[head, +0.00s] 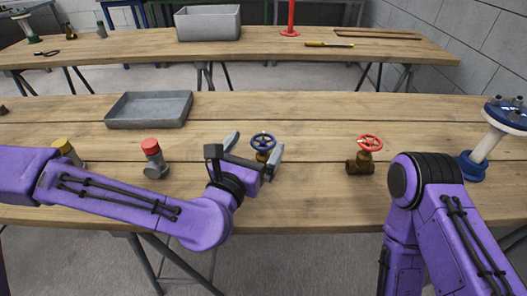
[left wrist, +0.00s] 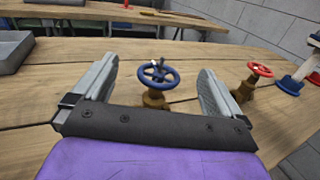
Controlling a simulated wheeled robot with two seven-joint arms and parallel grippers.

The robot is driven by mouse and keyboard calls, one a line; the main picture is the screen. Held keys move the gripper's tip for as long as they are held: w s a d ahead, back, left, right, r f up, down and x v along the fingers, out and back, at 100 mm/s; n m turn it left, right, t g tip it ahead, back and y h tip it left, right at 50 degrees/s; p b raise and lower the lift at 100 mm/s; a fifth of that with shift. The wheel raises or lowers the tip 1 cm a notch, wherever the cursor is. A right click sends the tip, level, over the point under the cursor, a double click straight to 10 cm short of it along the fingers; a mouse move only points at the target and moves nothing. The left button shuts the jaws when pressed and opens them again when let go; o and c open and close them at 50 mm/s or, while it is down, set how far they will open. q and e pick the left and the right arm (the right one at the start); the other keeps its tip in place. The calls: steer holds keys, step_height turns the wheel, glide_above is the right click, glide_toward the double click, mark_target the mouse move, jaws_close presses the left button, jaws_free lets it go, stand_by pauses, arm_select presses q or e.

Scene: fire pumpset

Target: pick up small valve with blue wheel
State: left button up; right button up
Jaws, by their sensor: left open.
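The small valve with a blue wheel (head: 263,142) stands upright on the near wooden table. It has a brass body and also shows in the left wrist view (left wrist: 157,76). My left gripper (head: 253,146) is open, with one finger on each side of the valve in the picture. In the left wrist view the valve stands ahead, between the two open fingers (left wrist: 158,85), and I see no contact. In the head view the gripper hides part of the brass body. My right arm shows at the lower right, but its gripper is out of view.
A valve with a red wheel (head: 366,152) stands right of the blue one. A shallow grey tray (head: 149,110) lies behind. A blue-and-white post (head: 487,143) stands at far right.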

mark_target(268, 147)
arm_select(q)
steer(key=f, duration=0.2)
steer(key=f+b, duration=0.1)
steer(key=f, duration=0.5)
steer(key=shift+s+d, duration=0.15)
steer(key=shift+s, duration=0.15)
steer(key=x, duration=0.4)
steer(key=p+x, duration=0.1)
steer(key=x, duration=0.2)
steer(key=shift+w+r, duration=0.2)
steer(key=shift+w, duration=0.15)
steer(key=shift+s, duration=0.1)
steer(key=c, duration=1.5)
steer(key=shift+r, duration=0.5)
step_height(268, 147, up, 3)
steer(key=shift+s, duration=0.2)
steer(key=s+r, duration=0.3)
steer(key=r, duration=0.1)
steer(key=shift+s+r, duration=0.25)
steer(key=shift+s, duration=0.15)
steer(key=s+r, duration=0.4)
steer(key=s, duration=0.5)
steer(key=shift+r, duration=0.15)
steer(key=shift+s+r, duration=0.2)
steer(key=shift+s, duration=0.2)
jaws_close()
